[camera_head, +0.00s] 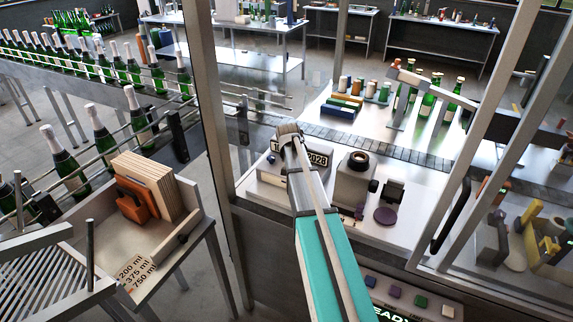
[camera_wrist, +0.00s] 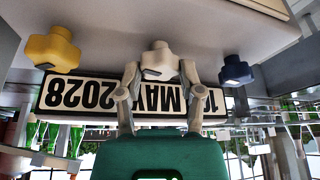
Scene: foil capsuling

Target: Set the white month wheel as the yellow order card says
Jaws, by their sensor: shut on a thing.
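The white month wheel (camera_wrist: 160,60) is a lobed knob on the front of the date unit, seen upside down in the wrist view. My gripper (camera_wrist: 160,72) has one finger on each side of it and is shut on it. The date plate (camera_wrist: 75,92) reads 10 MAY 2028, with MAY at the white wheel. I cannot make out the yellow order card in either view.
A yellow wheel (camera_wrist: 52,50) and a dark blue wheel (camera_wrist: 236,71) flank the white one closely. A grey machine (camera_head: 355,180) stands right of the date unit. A frame post (camera_head: 208,100) rises to the left. Bottles (camera_head: 135,120) line a conveyor at left.

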